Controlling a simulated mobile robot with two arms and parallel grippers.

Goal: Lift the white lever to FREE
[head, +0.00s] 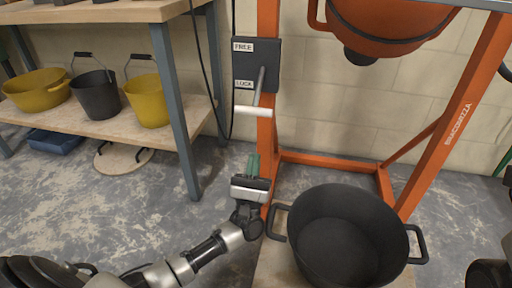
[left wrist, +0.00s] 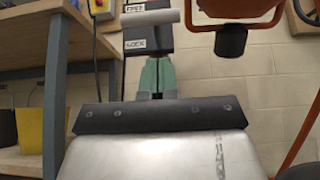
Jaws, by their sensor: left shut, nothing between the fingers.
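The white lever (head: 253,110) has a white crossbar on a grey rod, which hangs down from a dark switch box (head: 247,62) on the orange frame. The box carries a FREE label above and a LOCK label below; the lever's bar is below LOCK. In the left wrist view the white bar (left wrist: 151,18) crosses near the top. My left gripper (head: 253,158), with green fingers, is shut and empty below the bar, apart from it in the head view. Its fingers (left wrist: 157,76) point towards the box.
A black tub (head: 330,215) with handles stands at the frame's foot. An orange drum (head: 385,28) hangs above. At left, a bench (head: 100,120) holds yellow and black buckets. A dark cable hangs left of the box. Open floor lies between bench and frame.

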